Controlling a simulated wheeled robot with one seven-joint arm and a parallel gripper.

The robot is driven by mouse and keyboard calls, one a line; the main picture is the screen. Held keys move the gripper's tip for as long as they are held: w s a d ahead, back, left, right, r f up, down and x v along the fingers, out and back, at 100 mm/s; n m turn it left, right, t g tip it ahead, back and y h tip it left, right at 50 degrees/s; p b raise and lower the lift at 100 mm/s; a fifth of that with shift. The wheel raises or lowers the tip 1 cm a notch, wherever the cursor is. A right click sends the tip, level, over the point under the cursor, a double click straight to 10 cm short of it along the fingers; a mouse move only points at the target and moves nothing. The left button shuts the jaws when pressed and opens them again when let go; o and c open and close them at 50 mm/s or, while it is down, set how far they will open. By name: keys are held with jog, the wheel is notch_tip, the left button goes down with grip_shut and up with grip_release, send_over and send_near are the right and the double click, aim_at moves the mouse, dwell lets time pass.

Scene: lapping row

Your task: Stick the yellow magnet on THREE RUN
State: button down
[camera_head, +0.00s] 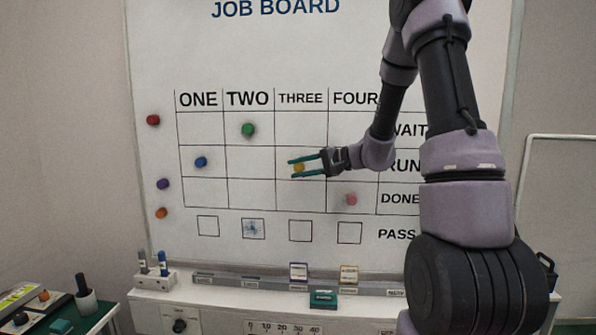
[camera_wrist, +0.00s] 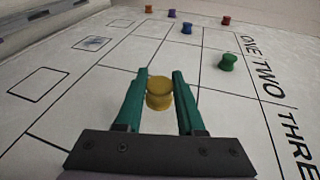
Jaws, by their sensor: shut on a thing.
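The job board (camera_head: 240,60) is a white grid with columns ONE to FOUR and rows WAIT, RUN and DONE. The yellow magnet (camera_head: 299,168) appears over the THREE column in the RUN row. My gripper (camera_head: 291,168) reaches in from the right with its green fingers shut on the yellow magnet, one above and one below. In the wrist view, the yellow magnet (camera_wrist: 159,93) sits between the fingers of my gripper (camera_wrist: 161,73), near their tips. I cannot tell whether the magnet touches the board. My arm partly hides the row labels.
A green magnet (camera_head: 248,130) is in TWO WAIT, a blue one (camera_head: 201,162) in ONE RUN, a pink one (camera_head: 351,200) in FOUR DONE. Red (camera_head: 153,120), purple (camera_head: 163,184) and orange (camera_head: 162,213) magnets sit left of the grid. A ledge (camera_head: 225,281) with small items runs below.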

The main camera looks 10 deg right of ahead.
jog(key=shift+w+d, duration=0.3)
jog(key=shift+w, duration=0.5)
jog(key=shift+w+d, duration=0.25)
jog(key=shift+w, duration=0.55)
jog(key=shift+c, duration=2.2)
grip_release()
